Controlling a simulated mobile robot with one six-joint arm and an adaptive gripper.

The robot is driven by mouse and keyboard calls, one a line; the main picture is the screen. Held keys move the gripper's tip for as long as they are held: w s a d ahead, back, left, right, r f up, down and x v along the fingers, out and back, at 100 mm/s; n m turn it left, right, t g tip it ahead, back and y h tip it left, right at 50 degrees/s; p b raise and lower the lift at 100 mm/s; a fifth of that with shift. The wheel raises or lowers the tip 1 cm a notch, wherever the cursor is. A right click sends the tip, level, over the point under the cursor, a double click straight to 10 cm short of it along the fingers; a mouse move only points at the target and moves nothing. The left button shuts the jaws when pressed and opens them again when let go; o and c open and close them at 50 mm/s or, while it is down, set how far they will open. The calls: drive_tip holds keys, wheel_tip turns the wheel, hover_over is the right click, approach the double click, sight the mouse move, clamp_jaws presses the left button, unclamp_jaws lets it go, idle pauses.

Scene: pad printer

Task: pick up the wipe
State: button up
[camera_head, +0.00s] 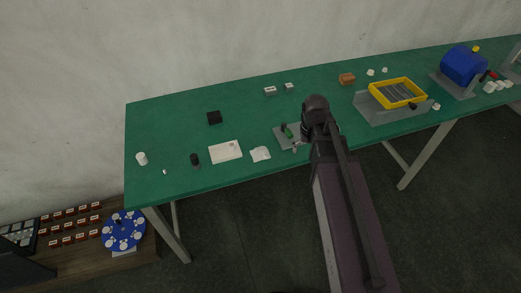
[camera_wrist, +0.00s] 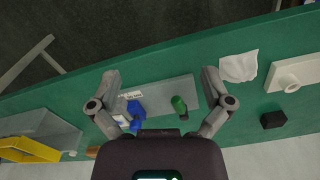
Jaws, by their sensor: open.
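The wipe (camera_head: 260,154) is a small, white, slightly crumpled cloth lying flat on the green table near its front edge. In the wrist view the wipe (camera_wrist: 239,66) lies just beyond and to the right of my right finger, apart from it. My gripper (camera_wrist: 160,75) is open and empty, with its fingers spread above a grey plate. In the head view my arm hides most of the gripper, to the right of the wipe.
The grey plate (camera_wrist: 160,97) carries a green part (camera_wrist: 179,103) and a blue part (camera_wrist: 134,108). A white plate (camera_head: 225,151) lies left of the wipe, and a black cylinder (camera_head: 194,159) stands farther left. A yellow tray (camera_head: 398,92) is at the right.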

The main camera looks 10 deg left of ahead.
sight(260, 148)
drive_tip(key=w+a+r+n+p, duration=0.1)
drive_tip(key=w+a, duration=0.2)
drive_tip(key=a, duration=0.5)
drive_tip(key=w+a+r+n+p, duration=0.1)
drive_tip(key=w+a, duration=0.3)
drive_tip(key=a, duration=0.4)
drive_tip(key=shift+r+n+p, duration=0.35)
drive_tip(key=shift+r+n, duration=0.15)
drive_tip(key=shift+r, duration=0.15)
drive_tip(key=shift+f, duration=0.1)
wheel_tip(260, 148, down, 8)
drive_tip(key=b, duration=0.8)
drive_tip(key=shift+a+f+b, duration=0.1)
drive_tip(key=shift+f+b, duration=0.1)
drive_tip(key=shift+b, duration=0.1)
drive_tip(key=shift+a+f+b, duration=0.1)
drive_tip(key=shift+f+b, duration=2.5)
drive_tip(key=shift+f, duration=0.05)
drive_tip(key=shift+c, duration=0.2)
drive_tip(key=c, duration=0.7)
